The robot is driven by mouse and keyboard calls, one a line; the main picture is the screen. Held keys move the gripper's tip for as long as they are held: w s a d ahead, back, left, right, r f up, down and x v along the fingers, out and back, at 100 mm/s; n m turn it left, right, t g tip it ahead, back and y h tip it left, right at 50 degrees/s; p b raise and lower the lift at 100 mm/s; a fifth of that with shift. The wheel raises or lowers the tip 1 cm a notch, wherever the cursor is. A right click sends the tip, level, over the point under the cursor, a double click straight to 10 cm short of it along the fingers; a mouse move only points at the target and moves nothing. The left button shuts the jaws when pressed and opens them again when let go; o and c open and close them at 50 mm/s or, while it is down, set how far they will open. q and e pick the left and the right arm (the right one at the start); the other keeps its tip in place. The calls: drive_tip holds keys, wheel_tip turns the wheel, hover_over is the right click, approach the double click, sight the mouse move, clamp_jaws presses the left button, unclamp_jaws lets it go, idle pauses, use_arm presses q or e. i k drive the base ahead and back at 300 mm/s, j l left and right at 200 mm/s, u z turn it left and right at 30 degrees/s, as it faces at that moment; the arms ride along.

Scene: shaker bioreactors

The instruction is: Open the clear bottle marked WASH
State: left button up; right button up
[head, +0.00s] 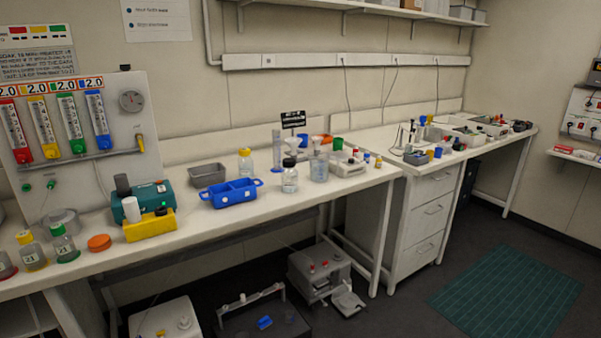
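A clear bottle with a black cap (289,177) stands upright on the bench, just right of the blue carrier. It bears a pale label, but the print is too small to read, so I cannot tell if it says WASH. Its cap appears to be on. Another clear bottle with a yellow cap (245,163) stands behind the blue carrier. Two labelled bottles stand at the far left, one with a yellow cap (31,252) and one with a green cap (63,244). Neither of my grippers shows in the head view.
The blue carrier (229,193), a grey tray (208,175) and a teal and yellow device (145,213) stand left of the black-capped bottle. A clear vessel with a funnel (318,167) stands close on its right. The bench front edge before the bottle is clear.

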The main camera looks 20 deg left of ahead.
sight(288, 177)
drive_tip(key=i+l+u, duration=0.15)
drive_tip(key=i+u, duration=0.3)
drive_tip(key=i+l+u, duration=0.3)
drive_tip(key=i+u, duration=0.15)
drive_tip(key=i+l+u, duration=0.3)
drive_tip(key=u, duration=0.15)
drive_tip(key=i+l+u, duration=0.65)
drive_tip(key=l, duration=0.2)
drive_tip(key=l+u, duration=0.2)
drive_tip(key=l, duration=0.25)
drive_tip(key=i+l+u, duration=0.1)
drive_tip(key=l+u, duration=0.15)
drive_tip(key=l, duration=0.25)
